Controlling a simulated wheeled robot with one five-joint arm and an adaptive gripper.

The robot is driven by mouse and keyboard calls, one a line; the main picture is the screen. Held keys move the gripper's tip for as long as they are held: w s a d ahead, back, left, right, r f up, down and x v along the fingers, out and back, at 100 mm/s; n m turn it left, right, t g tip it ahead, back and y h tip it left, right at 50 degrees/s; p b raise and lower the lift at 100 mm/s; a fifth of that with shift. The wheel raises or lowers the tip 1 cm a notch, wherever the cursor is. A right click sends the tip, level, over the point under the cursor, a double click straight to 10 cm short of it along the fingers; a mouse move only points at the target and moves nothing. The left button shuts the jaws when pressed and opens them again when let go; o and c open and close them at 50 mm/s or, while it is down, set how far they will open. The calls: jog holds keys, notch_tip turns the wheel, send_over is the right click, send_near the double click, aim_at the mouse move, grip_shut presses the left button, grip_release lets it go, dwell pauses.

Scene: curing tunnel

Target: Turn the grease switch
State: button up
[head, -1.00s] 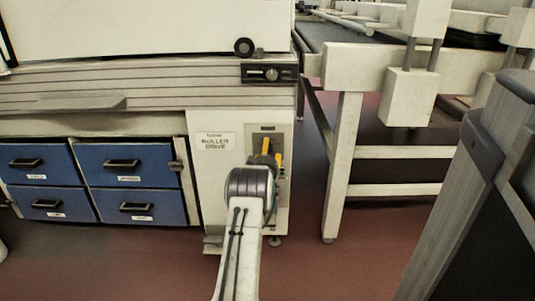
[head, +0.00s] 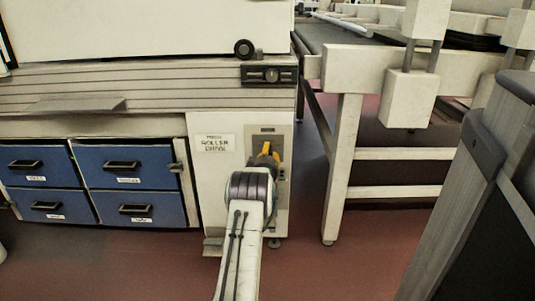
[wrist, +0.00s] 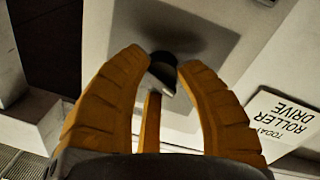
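The switch is a dark knob (wrist: 162,72) with a pale edge, on a grey plate on the white cabinet's front. It shows between my gripper's fingertips in the wrist view. My gripper (wrist: 163,65) has orange-yellow ribbed fingers, one on each side of the knob and close against it; a thin yellow bar shows between them. In the head view my gripper (head: 267,156) is at the grey switch plate (head: 267,139), and my arm hides its lower part. The fingers and wrist hide most of the knob there.
A white "ROLLER DRIVE" label (head: 214,143) is left of the plate; it appears upside down in the wrist view. Blue drawers (head: 128,165) stand at left. A white-framed conveyor (head: 345,150) is at right, with a grey post (head: 460,180) nearer. Red floor lies between.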

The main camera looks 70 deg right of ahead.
jog(key=shift+w+r, duration=0.1)
grip_shut()
jog(key=shift+w+r+m, duration=0.15)
jog(key=shift+m, duration=2.65)
jog(key=shift+r, duration=0.1)
jog(key=shift+o, duration=1.9)
grip_release()
jog(key=shift+w, duration=0.1)
jog(key=o, duration=0.4)
jog(key=shift+c, duration=0.2)
jog(key=shift+f, duration=0.2)
jog(key=shift+s+a, duration=0.1)
jog(key=shift+s, duration=0.1)
